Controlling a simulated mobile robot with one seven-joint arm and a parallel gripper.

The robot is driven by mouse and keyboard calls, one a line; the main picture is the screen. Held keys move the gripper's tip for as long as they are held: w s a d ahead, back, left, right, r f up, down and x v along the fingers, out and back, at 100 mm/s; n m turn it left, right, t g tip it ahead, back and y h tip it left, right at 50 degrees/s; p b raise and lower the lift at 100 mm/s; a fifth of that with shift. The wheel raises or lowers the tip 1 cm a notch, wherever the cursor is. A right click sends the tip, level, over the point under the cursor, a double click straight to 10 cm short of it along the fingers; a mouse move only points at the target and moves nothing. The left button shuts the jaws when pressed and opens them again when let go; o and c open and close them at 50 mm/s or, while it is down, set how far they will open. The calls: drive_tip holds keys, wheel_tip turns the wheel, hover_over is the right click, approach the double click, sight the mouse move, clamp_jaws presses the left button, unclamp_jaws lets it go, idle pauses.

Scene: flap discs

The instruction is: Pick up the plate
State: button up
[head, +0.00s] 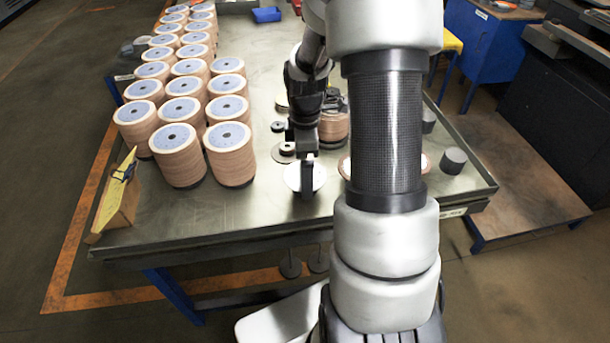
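A pale, flat, round plate (291,177) lies near the front of the metal table (215,215). My gripper (306,190) points down in front of the plate, covering its middle. The plate shows on both sides of the fingers. I see the gripper nearly edge-on, so I cannot tell whether its fingers are apart or whether they touch the plate.
Tall stacks of flap discs (228,150) fill the table's left side. Small dark discs (278,126) and another disc stack (334,124) are behind the gripper. A dark cylinder (453,160) stands at right. The front strip is clear.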

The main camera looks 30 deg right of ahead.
drive_tip(key=shift+c, duration=0.4)
drive_tip(key=c, duration=0.9)
